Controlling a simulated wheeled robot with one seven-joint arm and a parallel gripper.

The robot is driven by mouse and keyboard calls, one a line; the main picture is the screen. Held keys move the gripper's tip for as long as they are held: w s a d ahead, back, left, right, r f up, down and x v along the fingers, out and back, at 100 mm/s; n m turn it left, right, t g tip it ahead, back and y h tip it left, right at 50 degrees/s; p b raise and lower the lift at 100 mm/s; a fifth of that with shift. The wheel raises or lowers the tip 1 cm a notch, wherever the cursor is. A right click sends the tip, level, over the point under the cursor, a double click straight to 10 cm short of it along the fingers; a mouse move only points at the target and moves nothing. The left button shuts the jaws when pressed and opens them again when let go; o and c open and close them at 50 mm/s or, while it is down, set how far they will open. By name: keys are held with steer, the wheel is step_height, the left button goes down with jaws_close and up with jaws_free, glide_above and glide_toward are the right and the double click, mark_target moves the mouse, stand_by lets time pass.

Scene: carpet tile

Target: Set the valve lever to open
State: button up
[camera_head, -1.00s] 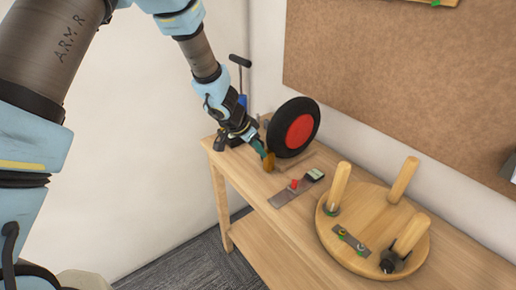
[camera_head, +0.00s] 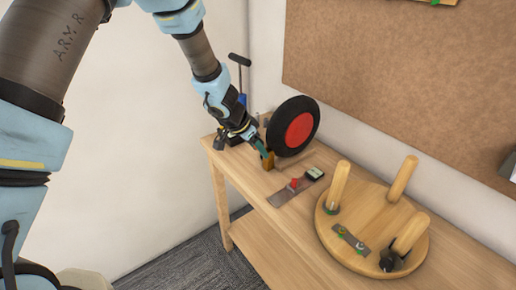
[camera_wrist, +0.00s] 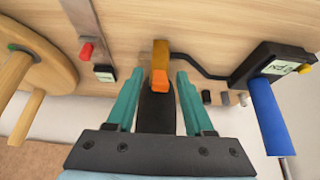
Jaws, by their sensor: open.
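A small orange lever-like piece (camera_wrist: 160,80) shows in the wrist view, in front of a yellow-brown block (camera_wrist: 160,52). It lies between the lines of my two teal fingers; I cannot tell whether either touches it, or which lever position it marks. A thin black hose (camera_wrist: 200,70) runs from near the block to a pump. My gripper (camera_wrist: 158,100) is open, with the dark tyre edge visible between its fingers. In the head view my gripper (camera_head: 261,149) is by the block (camera_head: 268,162), left of the black wheel (camera_head: 277,133) with a red hub.
The pump's blue cylinder (camera_wrist: 268,115) stands right in the wrist view. A metal plate (camera_head: 280,197) with a red knob (camera_head: 294,184) and a small labelled box (camera_head: 314,174) lie nearby. An upturned round stool (camera_head: 330,222) fills the bench's right.

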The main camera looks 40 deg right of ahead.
steer(key=v, duration=1.1)
steer(key=shift+f, duration=0.1)
steer(key=w+a+r+n+t+y+b, duration=0.1)
steer(key=w+a+n+t+b, duration=0.15)
steer(key=w+a+n, duration=0.5)
steer(key=w+a+r+n+t+y+b, duration=0.15)
steer(key=w+a+t, duration=0.25)
steer(key=w+a, duration=0.8)
steer(key=s+a+f+n+g+y, duration=0.1)
steer(key=s+a+n+y, duration=0.2)
steer(key=a, duration=0.7)
steer(key=s+a+n+g, duration=0.1)
steer(key=s+a+n, duration=0.1)
steer(key=s+a, duration=0.5)
steer(key=s+a+f+n+g+b, duration=0.1)
steer(key=s+a+n+g, duration=0.1)
steer(key=s+a, duration=0.4)
steer(key=shift+a+f+n, duration=0.15)
steer(key=shift+a+n, duration=0.55)
steer(key=shift+a, duration=0.35)
steer(key=shift+g, duration=0.25)
